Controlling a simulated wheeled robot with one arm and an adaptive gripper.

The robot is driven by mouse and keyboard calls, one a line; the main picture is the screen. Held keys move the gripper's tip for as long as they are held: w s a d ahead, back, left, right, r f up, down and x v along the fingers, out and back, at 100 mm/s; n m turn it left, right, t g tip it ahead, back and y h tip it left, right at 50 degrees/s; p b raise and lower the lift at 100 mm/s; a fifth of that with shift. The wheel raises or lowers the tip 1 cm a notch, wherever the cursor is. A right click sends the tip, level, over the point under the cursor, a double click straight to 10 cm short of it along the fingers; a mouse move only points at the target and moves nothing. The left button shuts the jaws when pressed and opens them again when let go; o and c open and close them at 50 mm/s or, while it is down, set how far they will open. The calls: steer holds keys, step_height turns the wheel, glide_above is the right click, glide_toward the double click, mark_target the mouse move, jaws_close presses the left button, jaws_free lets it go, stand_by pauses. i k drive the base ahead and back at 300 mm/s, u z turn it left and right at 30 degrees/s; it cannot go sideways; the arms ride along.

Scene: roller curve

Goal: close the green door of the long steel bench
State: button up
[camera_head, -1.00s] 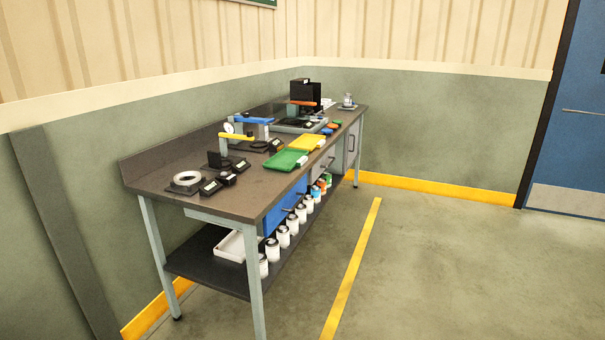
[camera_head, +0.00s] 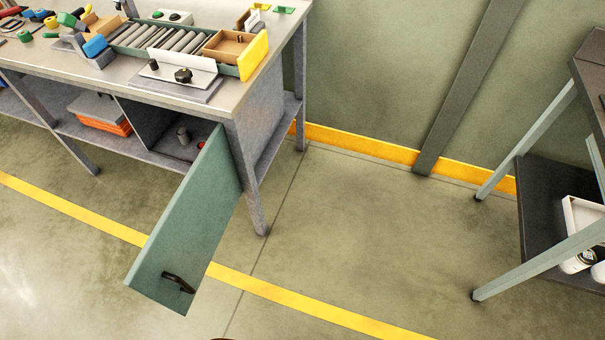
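The green door (camera_head: 190,225) of the long steel bench (camera_head: 165,92) stands wide open in the head view. It is hinged at the bench's right front leg and swings out over the floor toward me. A dark bar handle (camera_head: 179,282) sits near its free lower edge. Behind it the open compartment (camera_head: 180,135) shows a small grey cylinder (camera_head: 183,135) and a bit of something red. The door partly hides the compartment's right side. My gripper is not in view.
A second, dark-topped bench (camera_head: 545,215) stands at the right edge, with white containers on its lower shelf. Rollers (camera_head: 165,38), boxes and tools cover the steel bench's top. The floor (camera_head: 360,235) between the benches is clear, crossed by a yellow line (camera_head: 320,312).

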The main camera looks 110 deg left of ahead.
mark_target(169, 270)
steer(key=u, duration=4.4)
steer(key=i, duration=1)
steer(key=z, duration=1.35)
steer(key=k, duration=1)
steer(key=u, duration=1.85)
